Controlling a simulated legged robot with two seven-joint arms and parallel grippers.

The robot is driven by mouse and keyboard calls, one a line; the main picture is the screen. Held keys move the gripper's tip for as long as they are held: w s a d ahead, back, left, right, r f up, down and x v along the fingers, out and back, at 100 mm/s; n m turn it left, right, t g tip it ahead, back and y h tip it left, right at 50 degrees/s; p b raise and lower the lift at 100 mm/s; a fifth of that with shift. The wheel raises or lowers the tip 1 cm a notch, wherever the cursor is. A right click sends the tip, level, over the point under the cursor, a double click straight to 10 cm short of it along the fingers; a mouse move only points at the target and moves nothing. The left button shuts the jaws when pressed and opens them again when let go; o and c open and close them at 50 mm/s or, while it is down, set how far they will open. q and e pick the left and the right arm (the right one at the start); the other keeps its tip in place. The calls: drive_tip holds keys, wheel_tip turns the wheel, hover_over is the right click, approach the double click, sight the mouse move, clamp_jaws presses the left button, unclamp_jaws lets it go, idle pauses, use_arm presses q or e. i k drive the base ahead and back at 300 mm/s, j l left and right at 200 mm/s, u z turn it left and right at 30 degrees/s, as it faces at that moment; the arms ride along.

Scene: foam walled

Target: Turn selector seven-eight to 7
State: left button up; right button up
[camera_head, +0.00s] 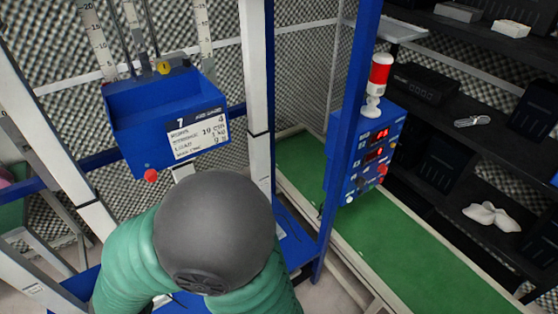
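A blue control box (340,150) stands right of centre, on a blue post. Its front panel carries two red lit displays (374,153) and several small knobs and buttons (361,182) low down. A red button (383,169) shows at its lower right and a pale round knob (349,199) at the bottom. The panel markings are too small to read, so I cannot tell which control is selector seven-eight or where it points. Neither of my grippers is in view. A grey rounded part and green segments in the lower middle may be my own arm and hide what lies behind.
A red and white beacon (380,72) tops the control box. A blue open bin (150,105) with a white label (198,134) and red button (151,176) hangs at left. A green belt (430,255) runs at lower right, beside dark shelves (440,140).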

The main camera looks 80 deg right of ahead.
sight(360, 181)
drive_tip(key=z, duration=3.45)
drive_tip(key=i+l+u, duration=0.35)
drive_tip(key=l, duration=0.4)
drive_tip(key=i+l+u, duration=0.2)
drive_tip(key=l, duration=0.2)
drive_tip(key=i, duration=0.05)
